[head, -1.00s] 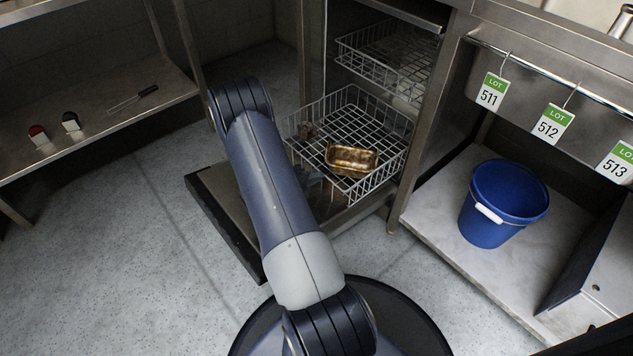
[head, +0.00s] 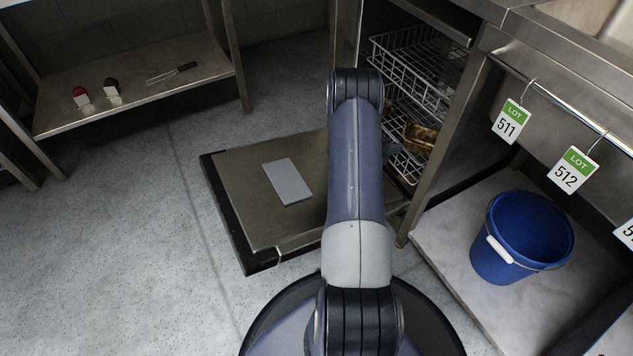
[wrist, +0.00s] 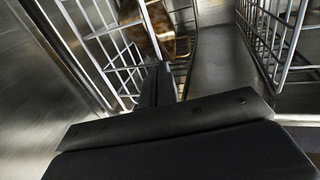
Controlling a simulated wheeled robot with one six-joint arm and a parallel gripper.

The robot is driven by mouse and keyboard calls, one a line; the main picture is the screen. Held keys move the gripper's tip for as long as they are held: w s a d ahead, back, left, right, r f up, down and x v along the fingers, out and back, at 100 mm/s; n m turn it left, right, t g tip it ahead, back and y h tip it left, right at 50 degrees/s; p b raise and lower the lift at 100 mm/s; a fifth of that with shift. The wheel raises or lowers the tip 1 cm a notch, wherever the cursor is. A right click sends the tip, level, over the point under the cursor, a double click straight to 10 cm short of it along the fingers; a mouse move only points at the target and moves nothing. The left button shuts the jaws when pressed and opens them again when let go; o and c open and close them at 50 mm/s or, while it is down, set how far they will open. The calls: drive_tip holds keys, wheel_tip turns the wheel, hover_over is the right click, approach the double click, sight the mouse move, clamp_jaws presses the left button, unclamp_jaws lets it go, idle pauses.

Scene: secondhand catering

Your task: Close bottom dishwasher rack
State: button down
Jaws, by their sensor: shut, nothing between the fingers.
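The bottom rack (head: 408,172) is a white wire basket, now mostly inside the open dishwasher, with part hidden behind my arm. A brown, stained metal tin (head: 421,137) sits in it. The dishwasher door (head: 240,190) lies folded down flat. My gripper (wrist: 156,72) is shut and empty, close to white wire bars in the wrist view; contact with them cannot be told. My arm hides it in the head view. The tin also shows in the wrist view (wrist: 170,42), partly cut off.
An upper wire rack (head: 400,50) stands inside the dishwasher. A grey rectangular plate (head: 287,182) lies on the open door. A blue bucket (head: 522,240) stands on the shelf at right. A low shelf (head: 150,85) at left holds small items. The floor at left is clear.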

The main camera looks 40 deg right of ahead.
drive_tip(key=d, duration=0.4)
drive_tip(key=shift+s+d, duration=0.25)
drive_tip(key=shift+d, duration=0.15)
drive_tip(key=shift+r, duration=0.1)
drive_tip(key=f+p+v, duration=0.1)
drive_tip(key=p+v, duration=0.2)
drive_tip(key=v, duration=1.1)
drive_tip(key=shift+a+p, duration=0.25)
drive_tip(key=shift+p, duration=0.15)
drive_tip(key=shift+f, duration=0.1)
